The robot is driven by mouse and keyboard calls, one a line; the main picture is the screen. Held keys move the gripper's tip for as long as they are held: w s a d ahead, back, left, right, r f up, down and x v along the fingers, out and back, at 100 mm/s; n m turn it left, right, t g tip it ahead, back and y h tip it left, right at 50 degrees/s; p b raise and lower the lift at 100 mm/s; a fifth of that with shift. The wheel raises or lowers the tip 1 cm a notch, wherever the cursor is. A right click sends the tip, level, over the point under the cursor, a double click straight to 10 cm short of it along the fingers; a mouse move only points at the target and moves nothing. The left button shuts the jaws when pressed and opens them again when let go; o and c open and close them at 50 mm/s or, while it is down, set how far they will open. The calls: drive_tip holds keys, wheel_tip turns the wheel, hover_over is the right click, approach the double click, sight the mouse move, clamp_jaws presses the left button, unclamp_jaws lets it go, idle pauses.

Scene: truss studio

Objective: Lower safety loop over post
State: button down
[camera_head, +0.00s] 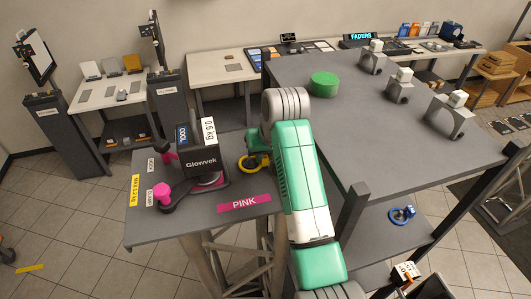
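A dark lamp-like fixture (200,160) marked Glowvek, with a 0.6 kg tag, stands on the grey stand (150,228) at the left. Two pink knobbed parts show beside it: a front one (161,193) at the dark base's left end, and a smaller one (169,158) behind. I cannot tell which of these is the post. A yellow ring (255,163) sits at the end of my green arm, right of the fixture; I cannot tell whether it is the safety loop or part of my wrist. My gripper's fingers cannot be made out there.
The stand carries a PINK label (244,203) and a yellow MAX 1.2 kg label (135,190). A blue ring (403,215) lies on the lower shelf.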

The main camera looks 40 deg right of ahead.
drive_tip(key=c, duration=1.3)
unclamp_jaws()
drive_tip(key=shift+o, duration=0.2)
drive_tip(key=shift+r, duration=0.1)
drive_tip(key=d+b+v, duration=0.1)
drive_tip(key=b+v, duration=0.1)
drive_tip(key=v, duration=0.5)
drive_tip(key=shift+a+r, duration=0.35)
drive_tip(key=shift+a, duration=0.2)
drive_tip(key=shift+s, duration=0.2)
